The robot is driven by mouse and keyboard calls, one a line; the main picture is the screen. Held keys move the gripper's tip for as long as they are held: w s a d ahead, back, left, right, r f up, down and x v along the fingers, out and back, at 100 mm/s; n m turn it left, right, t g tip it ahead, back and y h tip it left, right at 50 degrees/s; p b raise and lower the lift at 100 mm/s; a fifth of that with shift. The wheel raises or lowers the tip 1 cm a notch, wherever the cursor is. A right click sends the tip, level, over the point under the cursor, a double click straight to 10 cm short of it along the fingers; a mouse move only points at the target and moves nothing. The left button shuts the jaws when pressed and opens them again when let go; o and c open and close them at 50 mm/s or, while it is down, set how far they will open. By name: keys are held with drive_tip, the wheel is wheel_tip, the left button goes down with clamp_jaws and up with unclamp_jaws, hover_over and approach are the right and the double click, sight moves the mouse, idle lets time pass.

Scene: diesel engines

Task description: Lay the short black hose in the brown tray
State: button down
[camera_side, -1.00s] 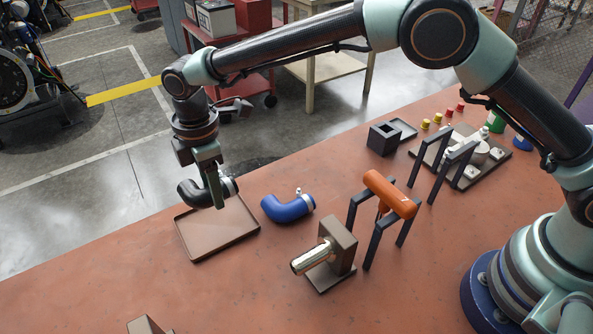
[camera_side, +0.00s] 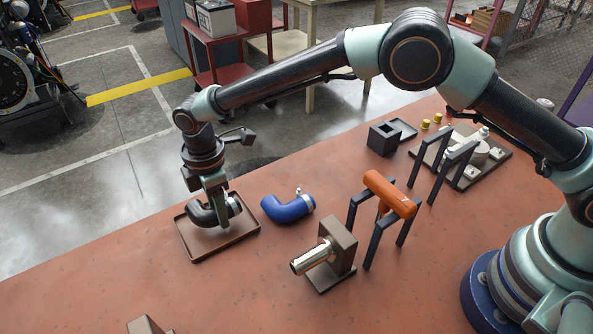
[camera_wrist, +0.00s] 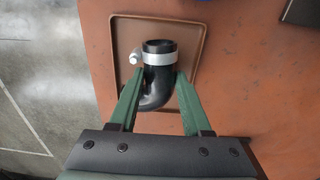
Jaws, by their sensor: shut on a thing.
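The short black hose (camera_side: 203,214) is a bent elbow with a silver clamp at one end. It is in the brown tray (camera_side: 199,256), inside the tray's outline. In the wrist view the hose (camera_wrist: 157,75) lies between the two green fingers of my gripper (camera_wrist: 160,80), with its clamped end away from me, over the tray (camera_wrist: 192,32). My gripper (camera_side: 219,222) is shut on the hose and points down. I cannot tell whether the hose's underside touches the tray floor.
A blue hose (camera_side: 287,207) lies just right of the tray. A brown block with a metal pipe (camera_side: 312,258) stands further right. An orange cylinder (camera_side: 389,194) rests on dark stands. A small black open box (camera_side: 384,138) is behind.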

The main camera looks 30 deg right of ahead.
drive_tip(key=shift+f, duration=0.2)
unclamp_jaws()
idle(0.4)
drive_tip(key=shift+r, duration=3.5)
